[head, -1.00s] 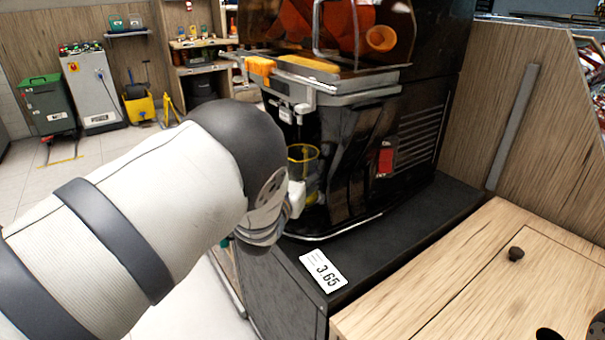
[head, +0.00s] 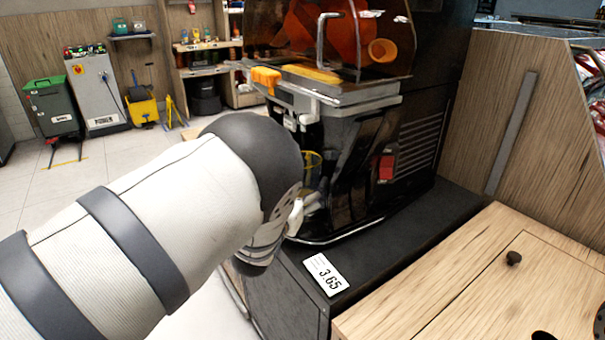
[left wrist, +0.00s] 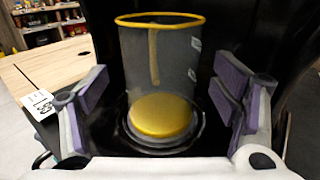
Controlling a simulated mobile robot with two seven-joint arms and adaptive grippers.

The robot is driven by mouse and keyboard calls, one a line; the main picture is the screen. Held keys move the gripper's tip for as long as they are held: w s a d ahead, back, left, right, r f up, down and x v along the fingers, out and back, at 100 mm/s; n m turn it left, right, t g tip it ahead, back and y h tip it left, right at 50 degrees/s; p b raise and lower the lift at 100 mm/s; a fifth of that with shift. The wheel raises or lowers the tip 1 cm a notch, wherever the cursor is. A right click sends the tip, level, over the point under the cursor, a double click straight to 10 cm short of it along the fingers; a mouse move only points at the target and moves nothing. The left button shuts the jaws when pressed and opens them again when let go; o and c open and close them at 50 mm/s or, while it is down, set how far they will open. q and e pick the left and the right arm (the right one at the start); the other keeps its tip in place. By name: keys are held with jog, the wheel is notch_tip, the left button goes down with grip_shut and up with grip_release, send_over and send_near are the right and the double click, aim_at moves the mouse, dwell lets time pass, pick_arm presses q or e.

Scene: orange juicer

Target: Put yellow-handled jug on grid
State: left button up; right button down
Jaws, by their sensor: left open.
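The jug (left wrist: 160,65) shows in the left wrist view as a clear, greyish cylinder with a yellow rim, a yellow upright strip and a yellow disc low down. It looks upright, with its lower end at a dark round ringed base (left wrist: 168,147). I cannot tell whether that base is the grid. In the head view the jug (head: 313,160) is partly hidden behind my left arm, at the juicer's front. My left gripper (left wrist: 157,108) is open, its purple-padded fingers to either side of the jug's lower part with gaps visible. In the head view it (head: 294,215) is mostly hidden.
The black juicer (head: 350,165) with an orange tap part (head: 265,78) stands on a dark counter (head: 385,235). A price card (head: 325,273) lies at the counter's front. A wooden cabinet top (head: 470,275) is at right, and a wooden panel (head: 545,130) rises behind it.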

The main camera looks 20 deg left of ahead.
pick_arm(q)
jog(key=s+r+p, duration=0.1)
jog(key=s+p, duration=0.1)
jog(key=s, duration=0.6)
jog(key=s+a+f+n+g+y, duration=0.1)
jog(key=s+a+f+n+g, duration=0.25)
jog(key=s+f+n, duration=0.4)
jog(key=s+a+f+n+g+y, duration=0.1)
jog(key=s+a+f+n+g, duration=0.1)
jog(key=s+f+n+g, duration=0.45)
jog(key=s+a+f+n+g+y, duration=0.1)
jog(key=s+a+f+n+g, duration=0.1)
jog(key=s+f+n, duration=0.75)
jog(key=s+d+n+g+h, duration=0.1)
jog(key=s+n+g, duration=0.3)
jog(key=s, duration=0.8)
jog(key=s+d+r+n+g+h, duration=0.1)
jog(key=s+d+n+g, duration=0.2)
jog(key=s+n, duration=0.6)
jog(key=s+g, duration=0.1)
jog(key=s, duration=0.3)
jog(key=shift+d+r+h, duration=0.25)
jog(key=shift+d+h, duration=0.05)
jog(key=shift+d, duration=0.1)
pick_arm(e)
jog(key=shift+t, duration=0.8)
jog(key=w+r, duration=0.4)
